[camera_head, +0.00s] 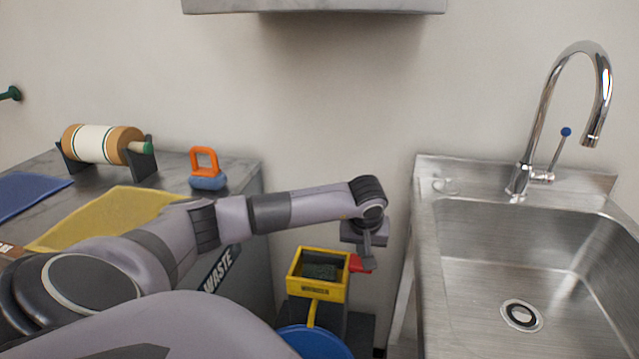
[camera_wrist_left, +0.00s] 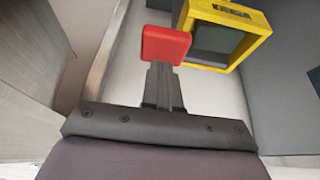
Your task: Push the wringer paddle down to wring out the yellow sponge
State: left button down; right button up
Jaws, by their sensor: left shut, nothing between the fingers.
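The yellow wringer (camera_head: 318,289) is an open box standing low between the counter and the sink, with a dark inside. Its red paddle (camera_head: 358,264) sticks out at its right side. My left gripper (camera_head: 368,266) is shut and empty, pointing down right at the paddle. In the left wrist view the red paddle (camera_wrist_left: 166,45) lies just past the fingertips (camera_wrist_left: 160,68), and the wringer's yellow frame (camera_wrist_left: 262,45) is beside it. Whether the fingers touch the paddle, I cannot tell. I make out no yellow sponge inside the wringer.
A blue bucket (camera_head: 318,342) stands below the wringer. A steel sink (camera_head: 470,300) with a tap (camera_head: 541,120) is close on the right. The counter (camera_head: 235,168) on the left holds a yellow cloth-like sheet (camera_head: 120,212), an orange-handled blue tool (camera_head: 207,170) and a roll on a stand (camera_head: 100,143).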

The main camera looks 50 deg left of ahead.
jog(key=shift+f, duration=0.1)
dwell(0.3)
pick_arm(q)
jog(key=shift+f+b, duration=0.75)
jog(key=shift+f, duration=0.25)
pick_arm(e)
jog(key=shift+s+f, duration=0.1)
jog(key=shift+f, duration=0.65)
pick_arm(q)
jog(key=shift+r+p, duration=0.5)
notch_tip(320, 180, up, 4)
jog(key=p, duration=0.3)
jog(key=shift+r, duration=0.2)
notch_tip(320, 180, up, 6)
jog(key=p, duration=0.4)
jog(key=shift+f, duration=0.2)
pick_arm(e)
jog(key=r, duration=0.2)
jog(key=d+r, duration=0.1)
jog(key=r, duration=0.2)
jog(key=shift+s+d+r, duration=0.15)
jog(key=shift+s+r, duration=0.2)
jog(key=shift+s, duration=0.05)
